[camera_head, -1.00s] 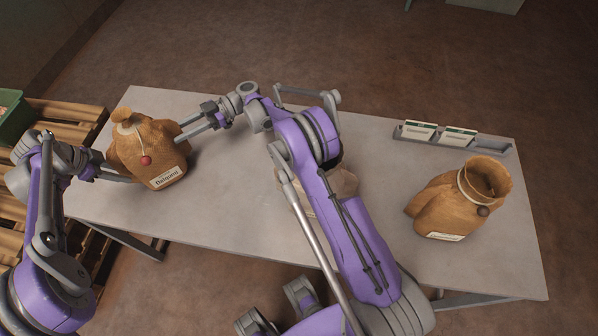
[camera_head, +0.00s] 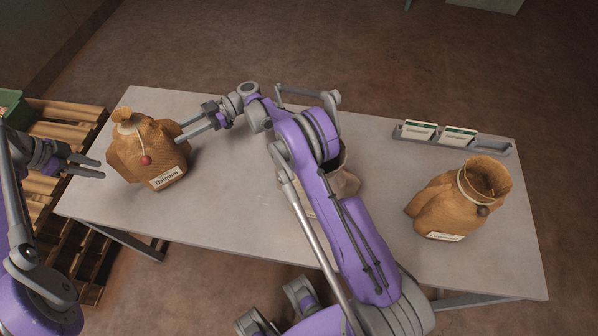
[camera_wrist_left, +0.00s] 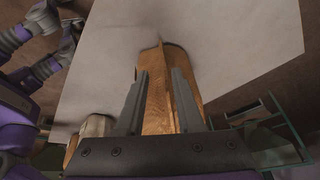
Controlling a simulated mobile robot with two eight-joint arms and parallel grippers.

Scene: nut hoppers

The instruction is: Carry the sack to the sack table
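A brown sack (camera_head: 150,150) with a tied neck, a red bead and a white label stands upright on the left end of the grey table (camera_head: 235,180). My left gripper (camera_head: 95,167) is open and empty, left of the sack and apart from it. In the left wrist view the sack (camera_wrist_left: 158,90) shows beyond and between the spread fingers (camera_wrist_left: 158,105). My right gripper (camera_head: 182,131) is open, its fingertips close to the sack's right side; whether they touch it I cannot tell.
An open-topped brown sack (camera_head: 445,205) stands at the table's right. Another sack (camera_head: 345,183) is mostly hidden behind my right arm. A card holder (camera_head: 450,137) sits at the back right. Wooden pallets (camera_head: 65,118) and a green crate (camera_head: 14,108) are left of the table.

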